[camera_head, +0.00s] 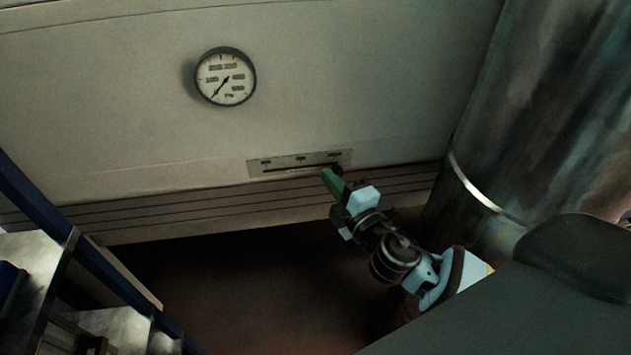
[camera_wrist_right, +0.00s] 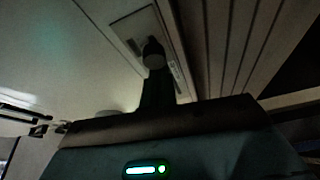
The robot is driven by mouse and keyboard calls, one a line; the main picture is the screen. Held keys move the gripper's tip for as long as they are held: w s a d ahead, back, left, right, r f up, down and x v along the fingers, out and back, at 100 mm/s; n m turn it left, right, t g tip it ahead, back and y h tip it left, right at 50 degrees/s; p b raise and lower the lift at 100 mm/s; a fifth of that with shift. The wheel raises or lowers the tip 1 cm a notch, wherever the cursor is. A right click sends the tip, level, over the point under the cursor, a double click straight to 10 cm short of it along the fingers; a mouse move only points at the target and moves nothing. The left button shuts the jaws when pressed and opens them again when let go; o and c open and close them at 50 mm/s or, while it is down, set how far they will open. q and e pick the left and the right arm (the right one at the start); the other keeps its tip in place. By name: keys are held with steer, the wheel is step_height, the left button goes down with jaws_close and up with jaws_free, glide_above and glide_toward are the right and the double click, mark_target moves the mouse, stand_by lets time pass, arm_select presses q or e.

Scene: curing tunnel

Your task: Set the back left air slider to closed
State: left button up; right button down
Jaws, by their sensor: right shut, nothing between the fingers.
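The air slider is a pale plate (camera_head: 290,160) with a dark slot and small labels, low on the light wall panel. Its dark round knob (camera_head: 338,168) appears at the right end of the slot, partly covered by my gripper. The labels are too small to read. My right gripper (camera_head: 328,174) is shut and empty, its green fingertips at the plate's right end. In the right wrist view, the plate (camera_wrist_right: 128,27) and knob (camera_wrist_right: 153,57) show just beyond the dark fingers (camera_wrist_right: 155,88). I cannot tell whether the fingers touch the knob. My left gripper is out of view.
A round dial gauge (camera_head: 225,77) sits above the plate on the panel. Grooved strips (camera_head: 200,215) run below the plate. A large metal cylinder (camera_head: 530,110) stands at the right. A blue-edged shelf frame (camera_head: 85,255) is at the lower left. The area below the strips is dark.

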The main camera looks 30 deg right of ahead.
steer(key=shift+d, duration=0.35)
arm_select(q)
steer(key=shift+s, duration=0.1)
